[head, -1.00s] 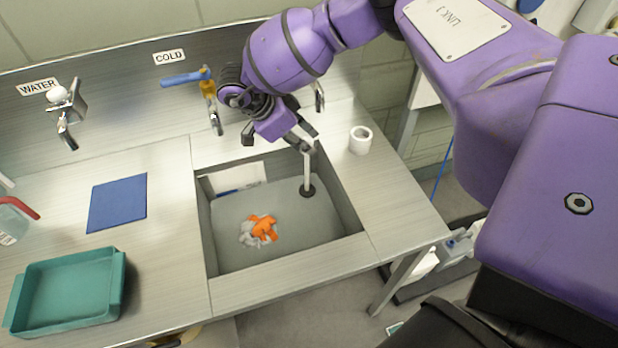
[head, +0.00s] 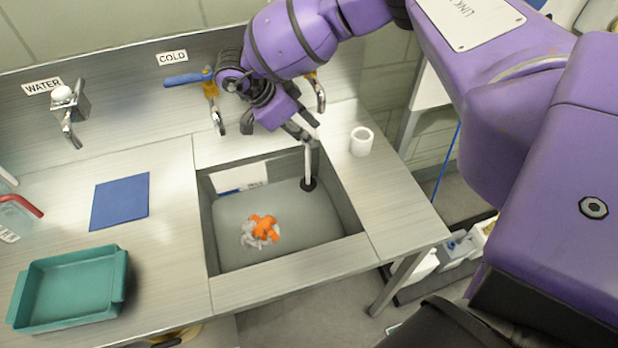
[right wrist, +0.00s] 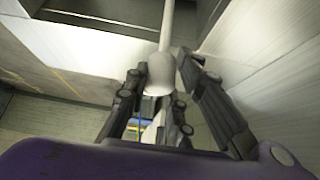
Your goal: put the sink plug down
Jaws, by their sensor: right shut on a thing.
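The sink plug is a pale upright rod (head: 308,165) with a round black foot, at the back right of the sink basin (head: 342,196). My right gripper (head: 307,136) is over the back right of the basin, shut on the top of the plug. In the right wrist view, the plug's pale rounded knob (right wrist: 161,72) is between the fingers, with its rod running away from me. I cannot tell whether the black foot touches the basin floor. No drain hole shows. My left gripper is not in view.
Orange and grey pieces (head: 262,230) lie on the basin floor. A white cup (head: 361,141) stands on the right counter. A blue mat (head: 120,201) and green tray (head: 68,290) are on the left counter. Taps, one with a blue handle (head: 188,79), stand behind the sink.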

